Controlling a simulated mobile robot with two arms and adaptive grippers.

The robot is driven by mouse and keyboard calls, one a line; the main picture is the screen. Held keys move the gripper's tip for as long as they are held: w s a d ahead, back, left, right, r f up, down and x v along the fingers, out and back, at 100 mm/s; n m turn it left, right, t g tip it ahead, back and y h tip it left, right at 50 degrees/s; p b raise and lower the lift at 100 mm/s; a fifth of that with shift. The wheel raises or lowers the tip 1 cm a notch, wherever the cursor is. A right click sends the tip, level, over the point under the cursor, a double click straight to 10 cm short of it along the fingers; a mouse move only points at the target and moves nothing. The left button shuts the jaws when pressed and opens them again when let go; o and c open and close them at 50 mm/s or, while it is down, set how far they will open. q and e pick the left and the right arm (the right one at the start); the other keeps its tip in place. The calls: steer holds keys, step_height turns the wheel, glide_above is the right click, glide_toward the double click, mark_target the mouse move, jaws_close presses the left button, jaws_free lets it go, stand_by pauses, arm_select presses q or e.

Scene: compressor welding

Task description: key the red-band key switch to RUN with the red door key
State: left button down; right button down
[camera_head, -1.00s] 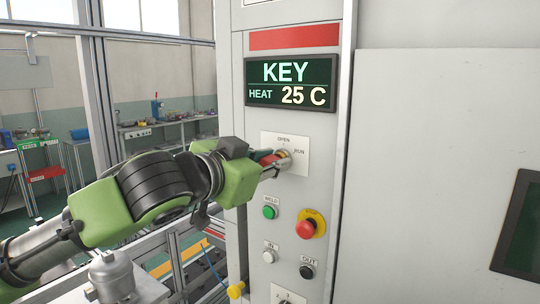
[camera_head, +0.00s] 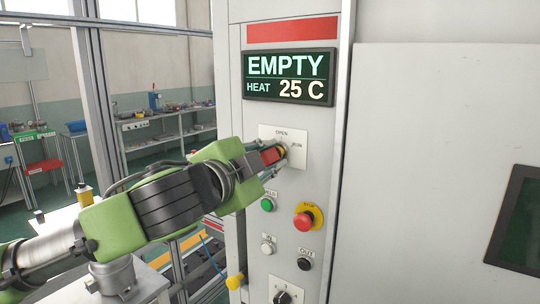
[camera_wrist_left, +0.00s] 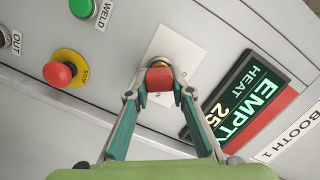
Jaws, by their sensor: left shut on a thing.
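The red door key (camera_head: 270,156) is held in my left gripper (camera_head: 273,158), which is shut on it in front of the key switch. The red key (camera_wrist_left: 160,77) also shows between the fingertips in the left wrist view. The key switch (camera_head: 298,138) has a pale plate marked OPEN and RUN, with a red band (camera_head: 292,30) above on the panel. The key's tip meets the switch's brass-coloured centre (camera_wrist_left: 159,63); its depth in the lock is hidden. The display (camera_head: 289,77) reads EMPTY, HEAT 25 C. My right gripper is not in view.
Below the switch are a green WELD button (camera_head: 267,204), a red stop button (camera_head: 304,221) on yellow, a white IN button (camera_head: 267,248), a black OUT button (camera_head: 304,264) and a black knob (camera_head: 284,297). A metal compressor body (camera_head: 114,276) stands at lower left.

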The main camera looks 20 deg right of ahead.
arm_select(q)
steer(key=c, duration=1.7)
jaws_free()
steer(key=v, duration=1.2)
